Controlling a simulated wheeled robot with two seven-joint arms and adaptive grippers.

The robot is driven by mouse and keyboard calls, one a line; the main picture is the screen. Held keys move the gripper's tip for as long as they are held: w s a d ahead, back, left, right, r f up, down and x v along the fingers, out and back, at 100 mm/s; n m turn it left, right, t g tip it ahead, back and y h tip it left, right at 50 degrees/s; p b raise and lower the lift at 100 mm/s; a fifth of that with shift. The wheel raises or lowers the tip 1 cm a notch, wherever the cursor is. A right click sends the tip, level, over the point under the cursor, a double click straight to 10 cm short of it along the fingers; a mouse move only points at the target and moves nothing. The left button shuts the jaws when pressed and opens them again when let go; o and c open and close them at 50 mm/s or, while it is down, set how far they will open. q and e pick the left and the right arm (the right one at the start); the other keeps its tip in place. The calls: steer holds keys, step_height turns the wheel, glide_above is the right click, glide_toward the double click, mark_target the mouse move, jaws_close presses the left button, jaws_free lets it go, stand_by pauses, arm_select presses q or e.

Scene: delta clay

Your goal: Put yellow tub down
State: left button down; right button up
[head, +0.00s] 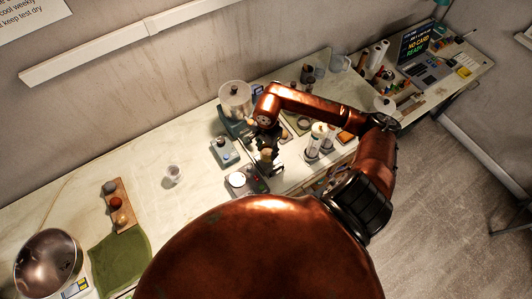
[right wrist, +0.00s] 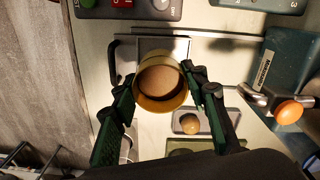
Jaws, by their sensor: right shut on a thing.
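The yellow tub (right wrist: 148,101) sits between the fingers of my right gripper (right wrist: 160,82) in the right wrist view. It is round and open-topped, with brown material inside. The fingers close on it from both sides. Whether the tub's base touches the surface is hidden. My left gripper is not in view.
A flat metal plate (right wrist: 165,44) lies behind the tub. A small tray (right wrist: 208,121) with a brownish round item and an orange ball (right wrist: 288,111) in a holder are close to the right. A grey device (head: 224,152) stands left of the gripper. The bench (head: 150,160) further left has free room.

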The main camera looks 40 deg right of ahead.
mark_target(267, 154)
steer(key=shift+w+d+f, duration=0.15)
steer(key=shift+w+f, duration=0.05)
steer(key=shift+f, duration=0.1)
step_height(267, 154, down, 3)
steer(key=shift+r+p, duration=0.1)
steer(key=shift+p, duration=0.7)
steer(key=shift+f, duration=0.2)
steer(key=shift+f, duration=0.1)
steer(key=shift+f+b, duration=0.1)
steer(key=shift+b, duration=0.2)
steer(key=o, duration=1.4)
